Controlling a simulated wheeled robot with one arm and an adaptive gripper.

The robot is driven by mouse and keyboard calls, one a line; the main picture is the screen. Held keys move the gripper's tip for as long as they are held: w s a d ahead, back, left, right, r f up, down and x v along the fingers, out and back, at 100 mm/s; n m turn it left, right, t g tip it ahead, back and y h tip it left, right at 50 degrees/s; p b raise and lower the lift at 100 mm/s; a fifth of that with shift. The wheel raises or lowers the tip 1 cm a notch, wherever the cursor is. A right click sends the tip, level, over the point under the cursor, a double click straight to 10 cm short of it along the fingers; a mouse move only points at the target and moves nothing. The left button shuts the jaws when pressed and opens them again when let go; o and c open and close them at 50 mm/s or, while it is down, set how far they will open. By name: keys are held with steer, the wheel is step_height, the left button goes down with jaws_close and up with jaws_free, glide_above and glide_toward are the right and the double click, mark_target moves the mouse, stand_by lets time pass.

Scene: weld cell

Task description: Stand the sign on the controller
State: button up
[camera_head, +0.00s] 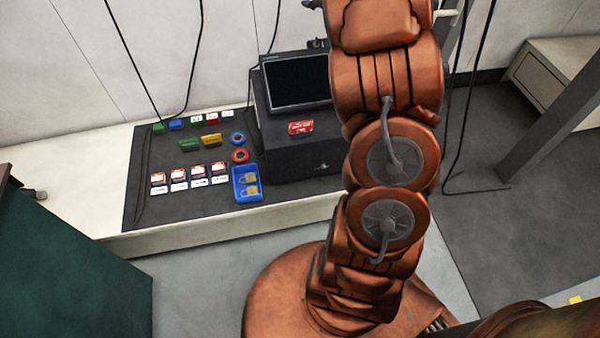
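The controller (291,160) appears to be the dark box on the bench at the back, with a black screen (297,80) on top. A small red sign (301,127) with pale lettering is on the box top, in front of the screen. Whether it stands or lies flat is hard to tell at this size. A green sign-like piece (189,145) and a yellow one (211,139) are on the dark mat to the left. My gripper is not in view.
The dark mat (140,213) holds rows of cards, small coloured blocks, a blue and a red ring, and a blue tray (235,193) with padlocks. A large copper-coloured arm (387,120) on a round base blocks the box's right side. Cables hang nearby.

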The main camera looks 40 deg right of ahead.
steer(key=s+a+r+m+g+h, duration=0.45)
steer(key=s+m+h, duration=0.2)
steer(key=s, duration=0.35)
steer(key=s+a+f+g+y, duration=0.2)
steer(key=s+a+f+g, duration=0.1)
steer(key=s+a, duration=0.7)
steer(key=s+a+f+m+g+y, duration=0.1)
steer(key=s+a+f+g+y, duration=0.2)
steer(key=s+a, duration=0.8)
steer(key=s+a+f+g+y, duration=0.3)
steer(key=s+a+f, duration=0.3)
steer(key=s+a, duration=0.5)
steer(key=s+g, duration=0.1)
steer(key=s, duration=0.3)
steer(key=shift+a, duration=0.25)
steer(key=shift+f+m+y, duration=0.1)
steer(key=shift+m+y, duration=0.15)
step_height(320, 180, up, 24)
steer(key=s+p, duration=0.1)
steer(key=p, duration=2.1)
steer(key=shift+s+p, duration=0.25)
steer(key=shift+p, duration=0.05)
